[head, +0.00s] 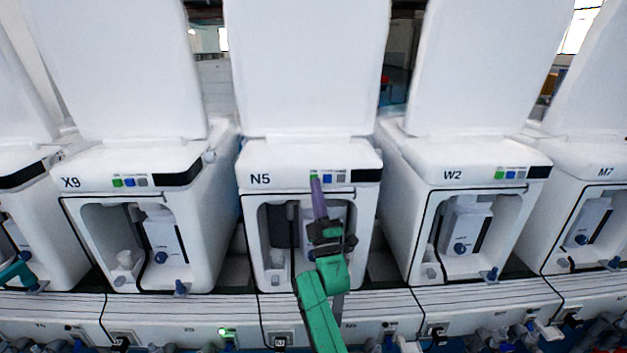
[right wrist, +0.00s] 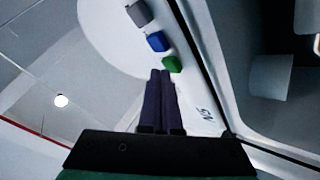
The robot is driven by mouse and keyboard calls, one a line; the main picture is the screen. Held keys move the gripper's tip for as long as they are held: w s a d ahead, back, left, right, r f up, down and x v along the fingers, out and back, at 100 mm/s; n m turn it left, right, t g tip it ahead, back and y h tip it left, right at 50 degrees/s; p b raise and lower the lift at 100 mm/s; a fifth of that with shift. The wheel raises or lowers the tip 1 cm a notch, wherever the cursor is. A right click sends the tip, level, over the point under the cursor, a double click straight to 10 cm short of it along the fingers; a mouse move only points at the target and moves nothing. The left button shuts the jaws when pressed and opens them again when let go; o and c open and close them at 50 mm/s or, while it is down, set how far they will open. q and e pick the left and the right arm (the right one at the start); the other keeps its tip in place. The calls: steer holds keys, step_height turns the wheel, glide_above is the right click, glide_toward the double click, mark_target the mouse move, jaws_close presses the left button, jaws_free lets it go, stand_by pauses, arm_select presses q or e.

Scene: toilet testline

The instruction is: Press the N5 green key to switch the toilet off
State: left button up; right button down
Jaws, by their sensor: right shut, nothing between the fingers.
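The N5 toilet (head: 260,160) is the middle white unit in the head view, with its lid raised. Its panel has a green, a blue and a grey key. The green key (right wrist: 172,64) shows in the right wrist view just beyond the fingertips; the blue key (right wrist: 157,41) is beside it. My right gripper (head: 316,180) is shut and empty, its purple fingers pointing up at the green key and partly covering it in the head view. In the right wrist view its fingertips (right wrist: 160,72) are at or very near the key; I cannot tell whether they touch.
The X9 toilet (head: 95,172) stands on the left and the W2 toilet (head: 470,170) on the right, each with similar keys. The M7 toilet (head: 595,172) is farther right. A green part of my left arm shows at the left edge. Narrow gaps separate the units.

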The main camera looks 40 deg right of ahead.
steer(key=s+a+p, duration=0.3)
steer(key=s+a, duration=0.1)
steer(key=s, duration=0.1)
steer(key=shift+s+p, duration=0.25)
steer(key=shift+p, duration=0.1)
steer(key=shift+a, duration=0.1)
stand_by(0.5)
